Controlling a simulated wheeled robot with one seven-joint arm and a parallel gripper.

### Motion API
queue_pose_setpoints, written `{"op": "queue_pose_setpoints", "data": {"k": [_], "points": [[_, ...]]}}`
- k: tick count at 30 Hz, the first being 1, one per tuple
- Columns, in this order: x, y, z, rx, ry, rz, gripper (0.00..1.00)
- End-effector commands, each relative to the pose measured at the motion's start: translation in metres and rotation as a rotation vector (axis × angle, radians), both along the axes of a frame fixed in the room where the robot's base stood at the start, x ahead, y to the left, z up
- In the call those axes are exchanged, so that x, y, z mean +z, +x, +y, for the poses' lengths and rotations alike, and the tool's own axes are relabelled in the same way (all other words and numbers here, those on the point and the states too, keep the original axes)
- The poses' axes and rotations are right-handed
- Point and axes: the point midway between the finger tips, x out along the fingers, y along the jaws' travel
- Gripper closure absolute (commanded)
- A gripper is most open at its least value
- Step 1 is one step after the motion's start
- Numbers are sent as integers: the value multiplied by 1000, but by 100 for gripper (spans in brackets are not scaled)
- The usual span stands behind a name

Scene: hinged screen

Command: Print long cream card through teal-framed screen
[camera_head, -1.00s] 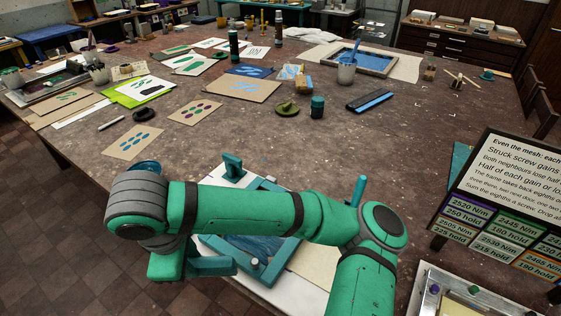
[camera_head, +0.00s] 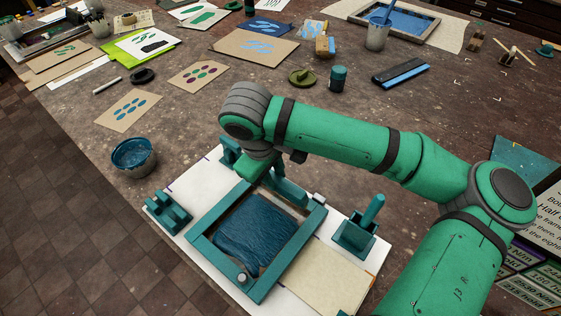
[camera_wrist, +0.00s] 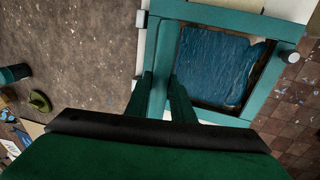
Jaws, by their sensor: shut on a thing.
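The teal-framed screen (camera_head: 203,241) lies over a white base board, its mesh (camera_head: 258,233) largely covered with dark blue ink. A cream card (camera_head: 316,277) sticks out from the screen's near right side; the rest of it is hidden. My gripper (camera_head: 275,178) is at the screen's far side in the head view, partly hidden by my arm. I cannot tell whether the screen is slightly lifted.
A blue ink bowl (camera_head: 134,158) sits near the table's left edge. Printed cards, jars and a blue squeegee (camera_head: 403,74) lie farther back.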

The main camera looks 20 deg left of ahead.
Motion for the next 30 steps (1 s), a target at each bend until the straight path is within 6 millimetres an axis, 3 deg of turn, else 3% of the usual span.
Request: {"op": "queue_pose_setpoints", "data": {"k": [15, 23, 30], "points": [[0, 0, 1, -4, 1, -1, 100], [-28, 0, 1, -3, 0, 0, 100], [-20, 9, 6, -4, 3, -7, 100]]}}
